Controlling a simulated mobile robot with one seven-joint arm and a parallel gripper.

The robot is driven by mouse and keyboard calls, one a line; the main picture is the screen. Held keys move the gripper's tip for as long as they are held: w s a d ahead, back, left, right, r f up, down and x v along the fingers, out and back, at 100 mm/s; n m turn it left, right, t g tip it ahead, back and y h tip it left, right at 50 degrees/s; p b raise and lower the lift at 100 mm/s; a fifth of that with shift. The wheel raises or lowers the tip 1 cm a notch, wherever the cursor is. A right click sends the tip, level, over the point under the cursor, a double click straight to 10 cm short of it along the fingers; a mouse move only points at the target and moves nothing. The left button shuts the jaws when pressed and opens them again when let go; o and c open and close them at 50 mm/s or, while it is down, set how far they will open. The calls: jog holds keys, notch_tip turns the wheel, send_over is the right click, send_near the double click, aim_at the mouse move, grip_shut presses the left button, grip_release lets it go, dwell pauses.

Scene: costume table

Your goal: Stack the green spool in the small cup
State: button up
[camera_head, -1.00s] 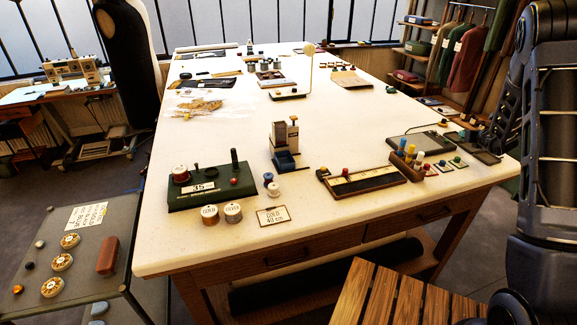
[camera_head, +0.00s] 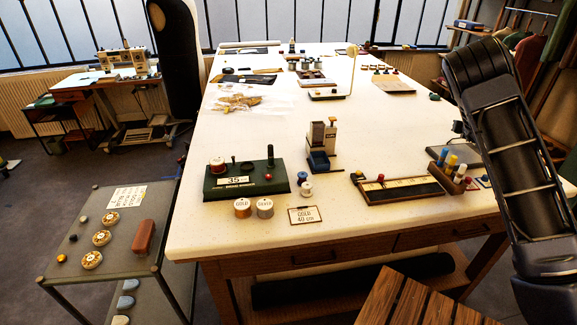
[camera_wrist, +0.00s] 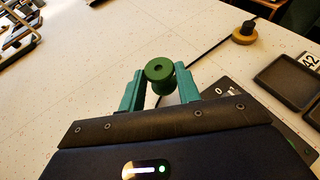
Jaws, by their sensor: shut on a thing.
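The green spool (camera_wrist: 159,70) shows in the wrist view, upright between the two teal fingers of my gripper (camera_wrist: 160,87). The fingers are shut on it from left and right. The spool appears held above the pale speckled tabletop. In the head view my arm reaches over the right side of the table, and I cannot make out the spool there. I cannot pick out the small cup with certainty in either view.
A round wooden piece with a black knob (camera_wrist: 243,33) stands beyond the spool, and a dark tray (camera_wrist: 285,78) lies to its right. The tabletop centre is mostly clear.

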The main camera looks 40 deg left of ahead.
jog(key=s+a+r+m+h, duration=0.15)
jog(key=s+a, duration=0.35)
jog(key=a, duration=0.7)
jog(key=s+a+r+h, duration=0.1)
jog(key=s+a+r, duration=0.3)
jog(key=a, duration=0.7)
jog(key=s+a+r+m+h, duration=0.1)
jog(key=s+a, duration=0.5)
jog(key=a, duration=0.6)
jog(key=s+a+r+m+h, duration=0.1)
jog(key=s+a+r, duration=0.2)
jog(key=s+a, duration=0.45)
jog(key=s+a+r+m+h, duration=0.1)
jog(key=s+a+r, duration=0.1)
jog(key=s+a, duration=0.55)
notch_tip(320, 180, up, 7)
jog(key=m+h, duration=0.3)
send_over(241, 167)
jog(key=shift+n, duration=0.25)
notch_tip(241, 167, down, 19)
jog(key=shift+d, duration=0.1)
jog(key=shift+f, duration=0.25)
jog(key=o, duration=0.9)
